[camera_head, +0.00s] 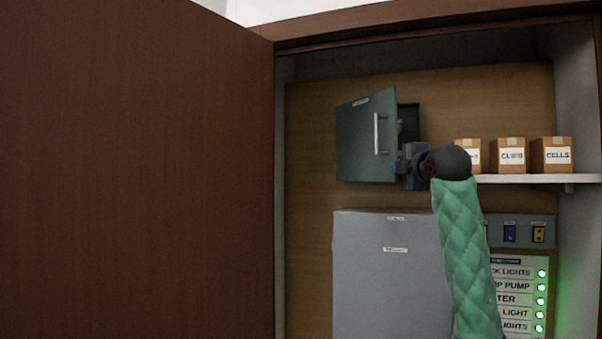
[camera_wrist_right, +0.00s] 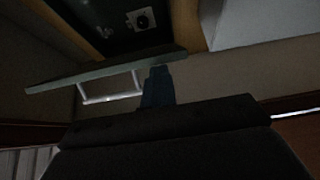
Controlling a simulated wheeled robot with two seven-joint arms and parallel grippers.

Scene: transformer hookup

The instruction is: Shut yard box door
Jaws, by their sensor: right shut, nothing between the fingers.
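The yard box (camera_head: 409,120) is a small dark box on the wooden back panel. Its grey-green door (camera_head: 357,140) stands partly open, with a pale bar handle (camera_head: 377,133). In the right wrist view the door (camera_wrist_right: 65,82) shows edge-on with its handle (camera_wrist_right: 110,98), and the dark box inside (camera_wrist_right: 100,25) shows beyond it. My right gripper (camera_head: 398,167) is shut and empty by the door's lower right edge, below the handle; its fingers (camera_wrist_right: 157,86) show beside the door. I cannot tell whether they touch it. My left gripper is out of view.
A grey cabinet (camera_head: 385,275) stands below the yard box. A shelf (camera_head: 535,179) with small cartons (camera_head: 552,154) is at right. A labelled panel with green lights (camera_head: 515,290) is lower right. A large brown door (camera_head: 135,170) fills the left.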

